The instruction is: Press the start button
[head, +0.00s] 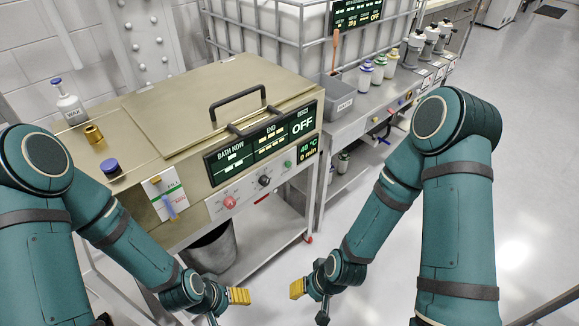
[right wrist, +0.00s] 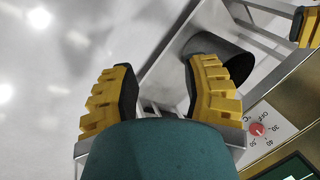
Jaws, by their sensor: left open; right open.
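The bath machine (head: 190,110) is a beige metal cabinet with a handled lid. Its sloped front holds a dark display reading BATH NOW, END and OFF (head: 303,122), with 40 °C and 0 min beside it. Below are a red knob (head: 229,202), a black knob (head: 264,181) and a small green button (head: 288,164); their labels are too small to read. The red knob also shows in the right wrist view (right wrist: 257,129), on a temperature dial. My left gripper (head: 232,298) and right gripper (head: 308,296) are open and empty, low in front of the panel, touching nothing.
A bin (head: 211,248) stands under the machine. On top are a white bottle (head: 68,103), a brass fitting (head: 93,133) and a blue-capped jar (head: 111,168). A second bench (head: 350,125) with a grey tub (head: 331,95) and bottles stands right. Open floor lies right.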

